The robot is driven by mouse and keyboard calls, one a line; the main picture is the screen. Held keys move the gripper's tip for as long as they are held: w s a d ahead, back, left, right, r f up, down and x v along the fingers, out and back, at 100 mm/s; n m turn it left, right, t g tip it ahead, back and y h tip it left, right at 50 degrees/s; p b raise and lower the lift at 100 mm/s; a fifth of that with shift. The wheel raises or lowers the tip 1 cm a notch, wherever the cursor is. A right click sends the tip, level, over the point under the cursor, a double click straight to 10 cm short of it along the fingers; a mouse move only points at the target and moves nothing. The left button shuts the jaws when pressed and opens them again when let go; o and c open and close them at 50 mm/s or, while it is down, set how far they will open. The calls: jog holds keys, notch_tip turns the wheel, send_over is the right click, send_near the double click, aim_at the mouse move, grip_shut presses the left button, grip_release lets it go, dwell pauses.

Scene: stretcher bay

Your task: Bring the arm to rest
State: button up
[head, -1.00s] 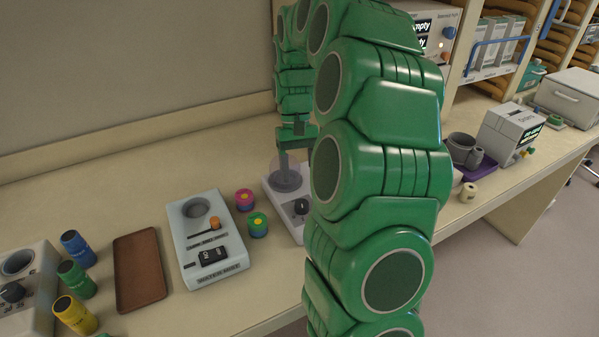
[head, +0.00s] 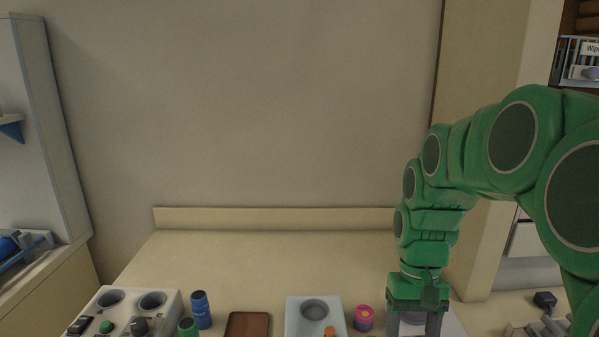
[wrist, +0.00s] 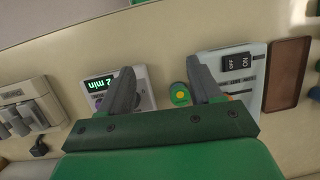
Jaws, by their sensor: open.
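My gripper (head: 417,330) points down at the lower right of the head view, above the right part of the bench. Its fingertips are cut off by the lower edge there. In the wrist view its two fingers (wrist: 162,78) stand wide apart with nothing held between them. My arm is bent, arching in from the right of the head view.

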jog(key=s+a+f, duration=0.1)
jog(key=s+a, duration=0.1)
jog(key=s, duration=0.7)
jog(key=s+a+f+t, duration=0.1)
jog(key=s+a, duration=0.1)
jog(key=s, duration=0.7)
jog(key=shift+a+h, duration=0.3)
jog(key=shift+a, duration=0.05)
dwell(0.8)
